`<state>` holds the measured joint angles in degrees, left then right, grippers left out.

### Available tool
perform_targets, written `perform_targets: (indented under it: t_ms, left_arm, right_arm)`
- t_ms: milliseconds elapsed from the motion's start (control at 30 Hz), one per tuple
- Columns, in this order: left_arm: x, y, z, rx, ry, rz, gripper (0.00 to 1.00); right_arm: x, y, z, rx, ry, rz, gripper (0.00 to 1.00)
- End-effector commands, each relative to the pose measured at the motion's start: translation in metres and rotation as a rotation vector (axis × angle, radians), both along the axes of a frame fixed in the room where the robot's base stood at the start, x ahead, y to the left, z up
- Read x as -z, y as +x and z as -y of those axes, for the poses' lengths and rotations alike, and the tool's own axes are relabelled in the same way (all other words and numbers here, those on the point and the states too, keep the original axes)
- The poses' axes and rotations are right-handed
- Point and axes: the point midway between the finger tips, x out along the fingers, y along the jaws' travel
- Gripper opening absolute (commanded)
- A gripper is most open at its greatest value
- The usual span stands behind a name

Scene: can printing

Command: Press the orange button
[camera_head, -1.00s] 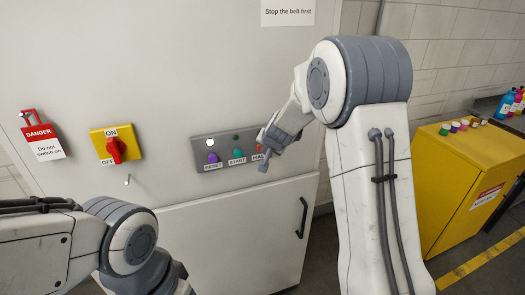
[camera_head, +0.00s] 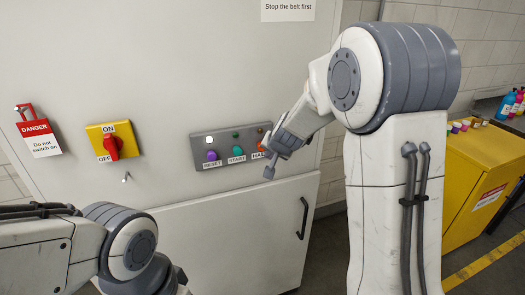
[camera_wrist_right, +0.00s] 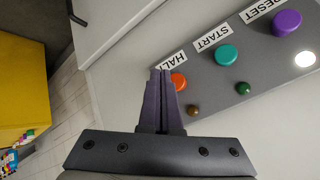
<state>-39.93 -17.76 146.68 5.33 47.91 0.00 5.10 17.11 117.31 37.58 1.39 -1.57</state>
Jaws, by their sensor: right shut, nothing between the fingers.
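The orange button (camera_wrist_right: 179,82) is a round cap on the grey panel (camera_wrist_right: 250,75), beside the HALT label (camera_wrist_right: 167,64). In the head view the orange button is mostly hidden behind my right gripper (camera_head: 269,172).
A green START button (camera_head: 237,153) and a purple RESET button (camera_head: 212,156) sit left of the orange one. A red switch (camera_head: 112,147) on a yellow plate and a danger tag (camera_head: 40,138) are farther left. A door handle (camera_head: 303,218) is below.

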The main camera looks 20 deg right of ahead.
Motion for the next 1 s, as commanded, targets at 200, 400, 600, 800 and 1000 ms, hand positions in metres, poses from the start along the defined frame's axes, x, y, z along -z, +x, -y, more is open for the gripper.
perform_targets:
  t_ms: [200, 400, 600, 800, 1000]
  left_arm:
    - [0.014, 0.000, 0.000, 0.000, 0.000, 0.000, 0.50]
    - [0.017, 0.000, 0.000, 0.000, 0.000, 0.000, 0.50]
    - [0.016, 0.000, 0.000, 0.000, 0.000, 0.000, 0.50]
    - [0.016, 0.000, 0.000, 0.000, 0.000, 0.000, 0.50]
    - [0.016, 0.000, 0.000, 0.000, 0.000, 0.000, 0.50]
  right_arm:
    - [0.002, -0.022, 0.001, 0.001, 0.001, 0.001, 0.00]
    - [0.001, -0.033, 0.001, 0.000, 0.000, -0.001, 0.00]
    - [0.001, -0.034, 0.001, 0.000, 0.000, -0.001, 0.00]
    - [0.001, -0.034, 0.001, 0.000, 0.000, -0.001, 0.00]
    - [0.001, -0.034, 0.001, 0.000, 0.000, -0.001, 0.00]
